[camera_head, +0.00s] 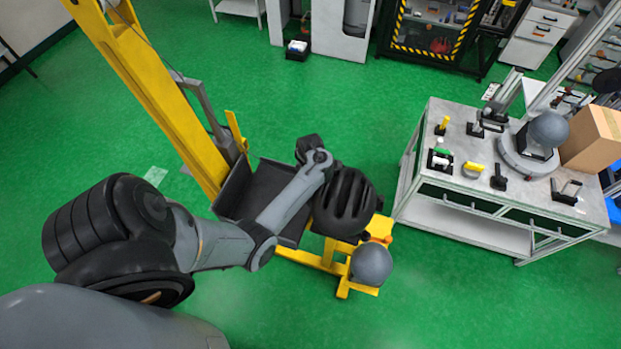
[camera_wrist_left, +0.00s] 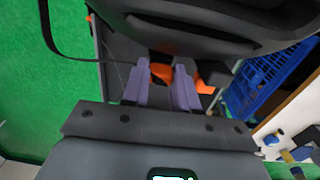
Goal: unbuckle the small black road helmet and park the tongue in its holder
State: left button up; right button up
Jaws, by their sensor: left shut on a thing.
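The black helmet (camera_head: 345,203) is at the yellow drop tower, beside the end of my left arm. Its dark shell also fills the top of the left wrist view (camera_wrist_left: 225,38), with a black strap (camera_wrist_left: 48,35) looping down at the left. My left gripper (camera_wrist_left: 161,80) is just below the helmet, its two purple fingers shut on an orange piece (camera_wrist_left: 162,72). I cannot tell whether this piece is the tongue or the buckle body. More orange (camera_wrist_left: 206,82) shows to the right of the fingers. In the head view the fingers are hidden. My right gripper is not in view.
A grey ball (camera_head: 371,265) sits at the tower's yellow base (camera_head: 357,290), near an orange part (camera_head: 380,238). A workbench (camera_head: 420,185) with small fixtures, a second grey ball (camera_head: 549,129) and a cardboard box (camera_head: 592,138) stands to the right. Green floor between is clear.

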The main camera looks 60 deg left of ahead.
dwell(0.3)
pick_arm(q)
jog(key=o, duration=0.9)
jog(key=shift+r, duration=0.1)
jog(key=shift+s+a+r+p, duration=0.15)
jog(key=shift+r+p, duration=0.4)
jog(key=shift+r, duration=0.1)
jog(key=shift+s+a+r+p, duration=0.15)
jog(key=shift+r+p, duration=0.35)
jog(key=shift+r, duration=0.15)
notch_tip(320, 180, up, 7)
jog(key=s+a, duration=0.1)
jog(key=shift+s+a, duration=0.25)
jog(key=shift+r, duration=0.1)
dwell(0.4)
